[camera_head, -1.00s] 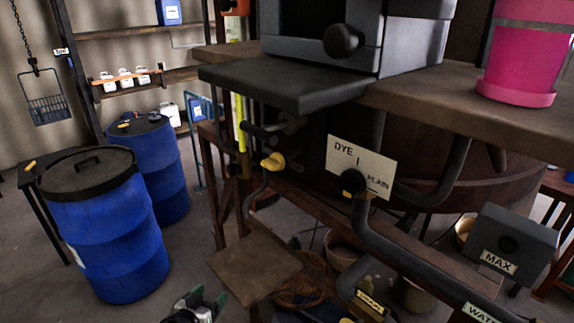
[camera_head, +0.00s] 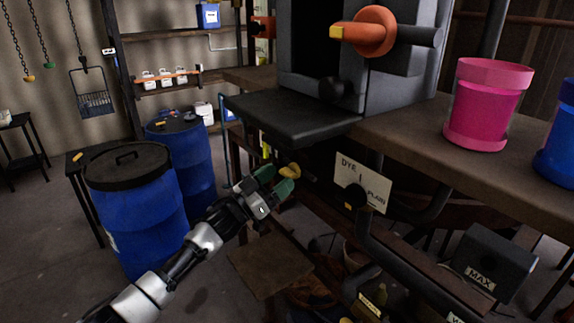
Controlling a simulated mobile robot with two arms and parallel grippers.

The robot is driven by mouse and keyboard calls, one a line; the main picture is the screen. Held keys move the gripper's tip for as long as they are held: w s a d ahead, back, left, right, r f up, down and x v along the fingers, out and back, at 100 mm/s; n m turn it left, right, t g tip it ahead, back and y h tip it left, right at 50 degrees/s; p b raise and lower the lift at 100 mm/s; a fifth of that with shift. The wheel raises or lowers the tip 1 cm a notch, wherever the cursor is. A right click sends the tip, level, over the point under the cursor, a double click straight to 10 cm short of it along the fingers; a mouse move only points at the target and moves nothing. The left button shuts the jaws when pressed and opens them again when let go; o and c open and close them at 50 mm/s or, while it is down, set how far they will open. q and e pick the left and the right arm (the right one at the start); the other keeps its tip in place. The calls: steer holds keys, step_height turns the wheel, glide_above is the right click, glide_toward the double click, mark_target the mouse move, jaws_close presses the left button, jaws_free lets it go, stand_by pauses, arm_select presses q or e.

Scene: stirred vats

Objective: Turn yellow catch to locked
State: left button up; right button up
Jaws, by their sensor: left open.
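My left gripper (camera_head: 277,178) reaches in from the lower left. Its two green-tipped fingers are apart, with the tips close to the catch in the picture. I cannot tell whether they touch it. The fingers partly cover the catch's mount and the pipes beside it. No locked marking is readable. My right gripper is not in view.
The grey shelf (camera_head: 290,118) juts out above the catch. A wooden board (camera_head: 268,268) lies below my gripper. A blue barrel (camera_head: 135,215) stands to the left. A pink pot (camera_head: 487,105) stands on the worktop. An orange knob (camera_head: 372,32) is on the grey machine.

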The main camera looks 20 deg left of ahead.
mark_target(283, 174)
arm_select(q)
steer(key=x, duration=0.2)
steer(key=shift+w+d+r+p, duration=0.15)
steer(key=shift+d+p, duration=0.1)
steer(key=shift+p, duration=0.05)
steer(key=shift+w+d, duration=0.15)
steer(key=shift+w, duration=0.25)
steer(key=c, duration=0.9)
